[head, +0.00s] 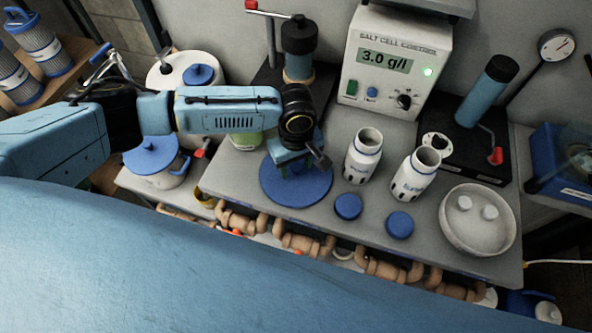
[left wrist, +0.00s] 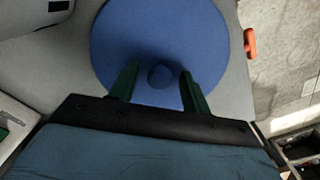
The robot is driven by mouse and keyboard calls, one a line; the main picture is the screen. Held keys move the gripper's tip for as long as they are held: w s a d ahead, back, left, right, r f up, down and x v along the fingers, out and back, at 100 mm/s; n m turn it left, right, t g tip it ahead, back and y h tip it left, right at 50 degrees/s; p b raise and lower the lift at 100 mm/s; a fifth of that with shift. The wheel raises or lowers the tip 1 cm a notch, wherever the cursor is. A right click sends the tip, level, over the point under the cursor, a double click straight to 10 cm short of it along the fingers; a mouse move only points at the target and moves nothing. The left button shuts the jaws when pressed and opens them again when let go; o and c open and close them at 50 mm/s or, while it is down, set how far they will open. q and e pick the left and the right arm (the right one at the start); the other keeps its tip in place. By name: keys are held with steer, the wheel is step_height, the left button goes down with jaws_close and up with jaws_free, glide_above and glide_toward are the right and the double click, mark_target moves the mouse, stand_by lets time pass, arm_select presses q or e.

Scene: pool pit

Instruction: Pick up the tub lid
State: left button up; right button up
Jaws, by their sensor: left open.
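The tub lid (head: 296,186) is a flat round blue disc lying on the grey worktop. In the left wrist view the lid (left wrist: 160,40) has a small round knob (left wrist: 160,76) at its middle. My left gripper (head: 297,165) is over the lid, pointing down. In the left wrist view its two green fingers (left wrist: 160,82) are apart, one on each side of the knob, with a gap to it. How high the fingertips are above the lid is hard to tell. My right gripper does not show.
Two white bottles (head: 364,155) (head: 416,174) stand right of the lid, with two blue caps (head: 348,206) (head: 399,224) in front. A salt cell meter (head: 394,60) reading 3.0 g/l stands behind. Pipes (head: 303,243) run below the front edge.

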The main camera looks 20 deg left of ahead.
arm_select(q)
steer(key=c, duration=1)
